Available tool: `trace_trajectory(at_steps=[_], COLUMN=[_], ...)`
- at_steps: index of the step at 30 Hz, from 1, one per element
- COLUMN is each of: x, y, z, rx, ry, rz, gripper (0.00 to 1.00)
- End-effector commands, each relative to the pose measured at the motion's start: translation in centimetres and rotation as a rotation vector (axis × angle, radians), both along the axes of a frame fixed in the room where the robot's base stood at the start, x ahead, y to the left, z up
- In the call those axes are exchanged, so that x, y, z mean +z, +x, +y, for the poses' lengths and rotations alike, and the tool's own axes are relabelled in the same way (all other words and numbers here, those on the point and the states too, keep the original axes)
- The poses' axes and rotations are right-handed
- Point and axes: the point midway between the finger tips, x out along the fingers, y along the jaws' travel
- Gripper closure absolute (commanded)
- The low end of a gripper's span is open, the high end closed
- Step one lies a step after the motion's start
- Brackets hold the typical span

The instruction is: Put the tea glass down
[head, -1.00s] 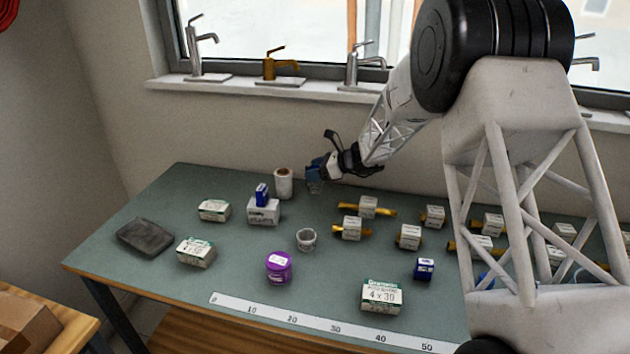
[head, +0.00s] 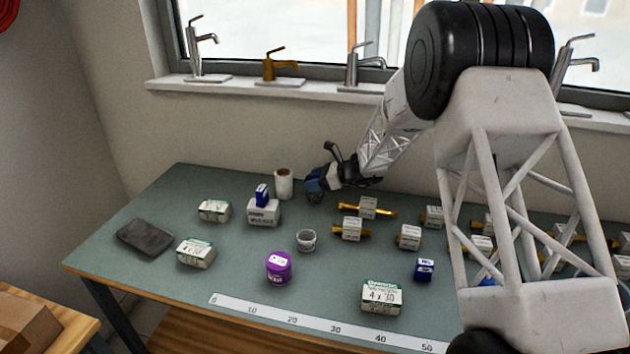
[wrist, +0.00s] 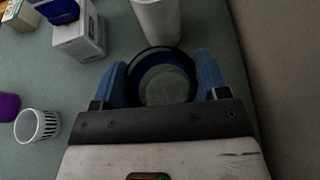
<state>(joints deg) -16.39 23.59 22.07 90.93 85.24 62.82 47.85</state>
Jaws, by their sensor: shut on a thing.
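My gripper (head: 315,184) is low over the back of the green-grey workbench (head: 235,285), close to the wall. Its blue fingers are shut on the tea glass (wrist: 165,86), one on each side of it in the wrist view. The glass is dark and see-through, and I look down into its round mouth. In the head view the glass (head: 314,197) hangs below the fingers, small and partly hidden. I cannot tell whether its base touches the bench.
A white roll (head: 283,184) stands just left of the glass. A white box (head: 263,213) with a small blue box (head: 262,195) on top is further left. A mesh cup (head: 306,240) and a purple tub (head: 279,267) stand in front. Boxed brass fittings (head: 367,208) lie to the right.

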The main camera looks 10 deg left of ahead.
Motion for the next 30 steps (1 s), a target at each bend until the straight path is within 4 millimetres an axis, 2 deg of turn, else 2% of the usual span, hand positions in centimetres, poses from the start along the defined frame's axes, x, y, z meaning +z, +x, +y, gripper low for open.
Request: trace_trajectory(at_steps=[7,8,12,25,30], x=[-0.3,-0.3,-0.3,0.1,0.5], y=[0.0,0.0,0.0,0.0,0.0], z=[0.0,0.0,0.0,0.0,-1.2], rx=[0.0,0.0,0.0,0.0,0.0], ry=[0.0,0.0,0.0,0.0,0.0], rz=[0.0,0.0,0.0,0.0,0.0], gripper=[0.57,0.29,0.08,0.07,0.07])
